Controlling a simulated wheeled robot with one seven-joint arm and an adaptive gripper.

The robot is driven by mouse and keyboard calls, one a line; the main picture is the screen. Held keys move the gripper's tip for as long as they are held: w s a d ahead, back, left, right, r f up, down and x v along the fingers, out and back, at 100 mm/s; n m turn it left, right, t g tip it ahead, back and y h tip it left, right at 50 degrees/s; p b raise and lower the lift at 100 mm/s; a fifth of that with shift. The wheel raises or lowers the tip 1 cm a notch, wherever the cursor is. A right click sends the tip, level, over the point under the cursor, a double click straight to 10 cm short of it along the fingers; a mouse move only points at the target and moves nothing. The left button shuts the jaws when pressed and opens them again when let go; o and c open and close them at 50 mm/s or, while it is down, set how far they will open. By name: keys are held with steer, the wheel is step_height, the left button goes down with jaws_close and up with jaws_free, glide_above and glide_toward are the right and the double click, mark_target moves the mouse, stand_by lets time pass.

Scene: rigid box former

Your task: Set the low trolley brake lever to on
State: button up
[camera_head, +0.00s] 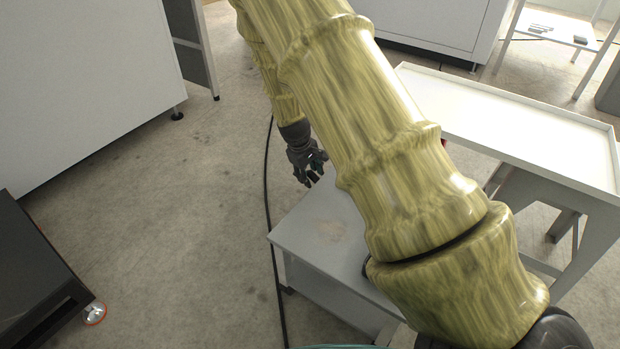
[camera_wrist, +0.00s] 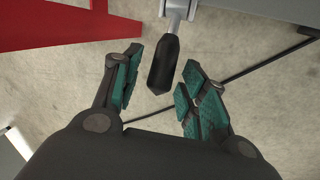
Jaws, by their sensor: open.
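The brake lever (camera_wrist: 164,64) shows in the wrist view as a black grip on a light metal stem, at the top centre. Its grip lies between the two fingers of my gripper (camera_wrist: 157,88), nearer the right finger, with gaps visible on both sides. My gripper is open with teal finger pads. In the head view my gripper (camera_head: 310,176) hangs past the far left side of a low grey table-like unit (camera_head: 300,235). The lever is not visible there, and my arm covers much of the unit. Which setting the lever is in cannot be told.
A red panel (camera_wrist: 60,25) lies at the upper left of the wrist view. A black cable (camera_head: 268,200) runs along the concrete floor. A white tray-topped table (camera_head: 520,125) stands at right and a large white cabinet (camera_head: 85,80) at left. Floor between cabinet and unit is open.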

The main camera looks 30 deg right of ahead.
steer(key=shift+f, duration=0.1)
steer(key=shift+c, duration=0.4)
jaws_close()
